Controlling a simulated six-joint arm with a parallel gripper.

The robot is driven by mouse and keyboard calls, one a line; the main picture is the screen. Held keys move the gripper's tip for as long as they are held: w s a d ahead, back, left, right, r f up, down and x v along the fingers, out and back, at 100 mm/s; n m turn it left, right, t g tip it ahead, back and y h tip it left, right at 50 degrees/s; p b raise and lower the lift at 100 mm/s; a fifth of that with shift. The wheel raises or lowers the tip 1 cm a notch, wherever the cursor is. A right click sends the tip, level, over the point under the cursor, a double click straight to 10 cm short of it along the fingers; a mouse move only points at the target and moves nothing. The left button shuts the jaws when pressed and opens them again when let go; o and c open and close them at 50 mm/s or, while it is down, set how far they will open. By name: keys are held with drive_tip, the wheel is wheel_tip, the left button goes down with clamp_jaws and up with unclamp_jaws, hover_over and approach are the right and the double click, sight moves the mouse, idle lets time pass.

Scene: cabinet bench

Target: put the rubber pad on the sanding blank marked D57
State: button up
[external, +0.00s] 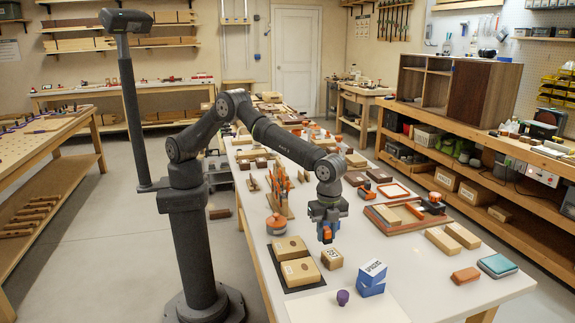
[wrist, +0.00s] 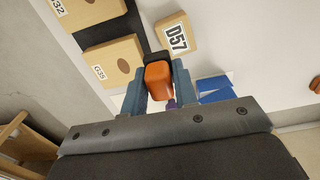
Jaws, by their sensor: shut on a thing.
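My gripper (external: 327,222) is shut on the orange rubber pad (wrist: 159,74), which has a dark part at its far end. In the external view the pad (external: 326,237) hangs below the fingers, above the white bench. The sanding blank marked D57 (wrist: 174,37) is a tan block with a white label. It lies on the bench just beyond the pad in the wrist view. In the external view this blank (external: 332,260) is just below the pad in the picture, and a gap shows between them. The blank's visible top is bare.
Two other tan blanks, G35 (wrist: 112,62) and one partly cut off (wrist: 85,10), lie on a black mat (external: 313,283) beside D57. An orange block (external: 465,275) lies at the right.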

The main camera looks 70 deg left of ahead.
sight(332, 254)
drive_tip(key=w+f, duration=0.1)
drive_tip(key=w, duration=0.1)
drive_tip(key=shift+w+a+f, duration=0.2)
drive_tip(key=shift+w+f, duration=0.15)
drive_tip(key=shift+f, duration=1.95)
drive_tip(key=shift+f, duration=0.15)
drive_tip(key=o, duration=1)
wheel_tip(332, 254, up, 12)
drive_tip(key=shift+r, duration=0.15)
